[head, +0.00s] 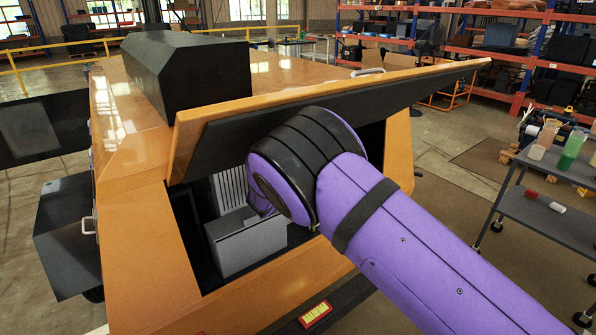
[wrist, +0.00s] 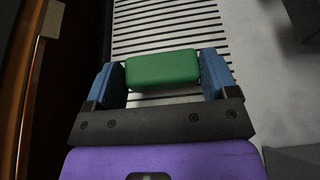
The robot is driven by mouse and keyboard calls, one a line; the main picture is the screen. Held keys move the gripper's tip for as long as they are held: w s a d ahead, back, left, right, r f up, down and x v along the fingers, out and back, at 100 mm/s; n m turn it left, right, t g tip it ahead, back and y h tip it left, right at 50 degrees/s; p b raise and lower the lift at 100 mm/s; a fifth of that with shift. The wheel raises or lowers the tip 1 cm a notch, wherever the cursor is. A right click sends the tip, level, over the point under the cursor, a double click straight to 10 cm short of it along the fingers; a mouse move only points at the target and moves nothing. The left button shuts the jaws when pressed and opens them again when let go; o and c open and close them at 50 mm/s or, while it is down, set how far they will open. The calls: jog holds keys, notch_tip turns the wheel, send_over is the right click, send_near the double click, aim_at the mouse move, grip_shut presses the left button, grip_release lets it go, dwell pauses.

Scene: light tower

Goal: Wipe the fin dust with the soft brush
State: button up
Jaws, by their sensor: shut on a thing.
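My gripper (wrist: 162,74) is shut on a green block, which I take to be the soft brush (wrist: 164,66), held between two blue fingers. Its bristles are not visible. The brush is over or against a pale panel of parallel fins (wrist: 168,24) with dark gaps; I cannot tell whether it touches them. In the head view the upright fins (head: 229,188) show inside the orange cabinet's opening. There my gripper and the brush are hidden behind my purple arm and the raised panel. I cannot make out dust on the fins.
The raised orange hatch (head: 330,92) hangs close above my arm. A grey box (head: 245,242) stands inside the opening, beside my wrist. A grey cart (head: 555,215) at the right holds bottles and small red and white blocks. Open floor lies between the cabinet and the cart.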

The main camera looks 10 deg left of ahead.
jog(key=shift+s+a, duration=1.5)
jog(key=shift+s, duration=0.2)
jog(key=shift+s+a, duration=1.45)
jog(key=shift+s, duration=0.25)
jog(key=shift+s+a, duration=1.5)
jog(key=shift+s, duration=0.2)
jog(key=s+d, duration=0.4)
jog(key=shift+d, duration=0.3)
jog(key=shift+s+d, duration=0.9)
jog(key=shift+d, duration=0.25)
jog(key=shift+w+a, duration=0.1)
